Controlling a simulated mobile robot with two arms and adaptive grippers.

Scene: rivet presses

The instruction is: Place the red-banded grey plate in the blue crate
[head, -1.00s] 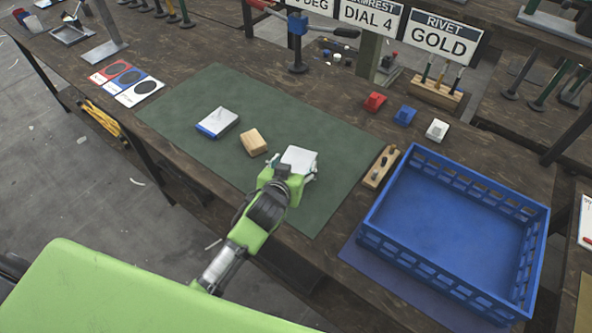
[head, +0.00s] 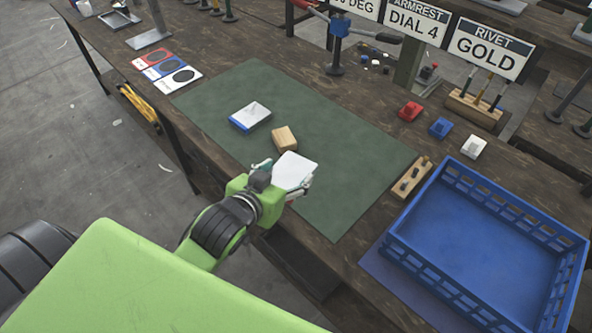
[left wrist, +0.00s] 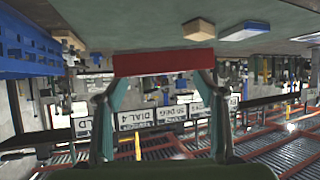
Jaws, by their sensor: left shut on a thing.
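The grey plate (head: 296,170) is in my left gripper (head: 286,180) in the head view, tilted, over the near edge of the green mat. Its red band (left wrist: 163,62) shows in the left wrist view between the two fingers, which are shut on the plate from both sides. The blue crate (head: 410,268) stands on the bench to the right, apart from the plate, and its visible floor is empty. It also shows at the upper left of the left wrist view (left wrist: 28,50). My right gripper is not in view.
A wooden block (head: 284,138) and a blue-banded plate (head: 250,116) lie on the green mat (head: 340,140). A wooden holder (head: 408,180) stands between mat and crate. Red (head: 410,110), blue (head: 440,128) and white (head: 474,147) pieces sit behind the crate.

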